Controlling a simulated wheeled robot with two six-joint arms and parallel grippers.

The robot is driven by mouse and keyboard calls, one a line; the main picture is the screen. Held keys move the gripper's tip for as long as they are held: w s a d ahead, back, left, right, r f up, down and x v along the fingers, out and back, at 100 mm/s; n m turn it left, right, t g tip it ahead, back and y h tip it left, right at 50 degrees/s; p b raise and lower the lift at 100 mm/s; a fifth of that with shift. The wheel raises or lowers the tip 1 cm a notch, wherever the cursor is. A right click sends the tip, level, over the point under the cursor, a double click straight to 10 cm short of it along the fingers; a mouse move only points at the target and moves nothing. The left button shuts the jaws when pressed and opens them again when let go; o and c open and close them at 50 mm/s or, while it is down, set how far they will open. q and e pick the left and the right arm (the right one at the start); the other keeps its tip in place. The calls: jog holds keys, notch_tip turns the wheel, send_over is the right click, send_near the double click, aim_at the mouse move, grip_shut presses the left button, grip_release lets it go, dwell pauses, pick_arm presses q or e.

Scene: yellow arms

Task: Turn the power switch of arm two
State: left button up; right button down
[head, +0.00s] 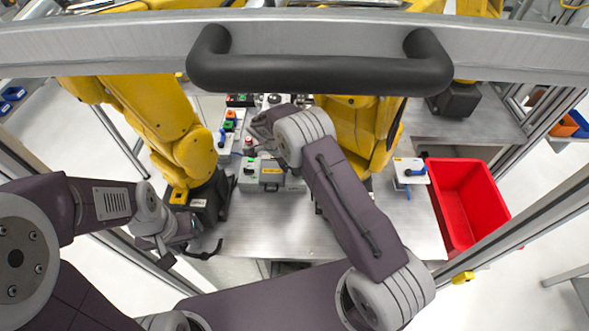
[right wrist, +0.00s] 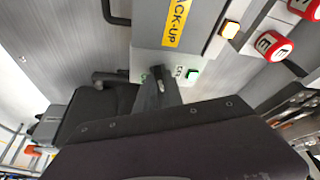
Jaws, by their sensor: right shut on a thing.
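In the right wrist view my right gripper (right wrist: 160,80) is shut on a small black switch knob (right wrist: 157,71) on a pale panel (right wrist: 146,62). A green button (right wrist: 193,74) sits just right of it, and a yellow BACK-UP label (right wrist: 180,22) is above. In the head view my right gripper (head: 259,124) is over the back middle of the table, between the two yellow arms (head: 165,125); its fingertips and the knob are hard to make out there. My left gripper (head: 187,254) is open and empty at the table's front left edge.
A grey control box (head: 270,174) stands in mid-table. A black handle bar (head: 318,74) crosses the top. The front of the metal table (head: 290,228) is clear.

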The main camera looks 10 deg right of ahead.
jog(key=n+t+b, duration=0.1)
jog(key=n+b, duration=0.2)
jog(key=n+t+y+b, duration=0.1)
jog(key=n+b, duration=0.3)
jog(key=shift+s+d+f+t, duration=0.15)
jog(key=shift+s+f+t, duration=0.05)
jog(key=shift+t, duration=0.1)
jog(key=shift+r+n+t+y+b, duration=0.15)
jog(key=shift+n+t+y+b, duration=0.2)
jog(key=shift+n+b, duration=0.6)
jog(key=shift+r+n+y, duration=0.1)
jog(key=shift+n+y, duration=0.25)
jog(key=shift+n, duration=1)
jog(key=c, duration=1.5)
grip_release()
jog(key=shift+o, duration=0.2)
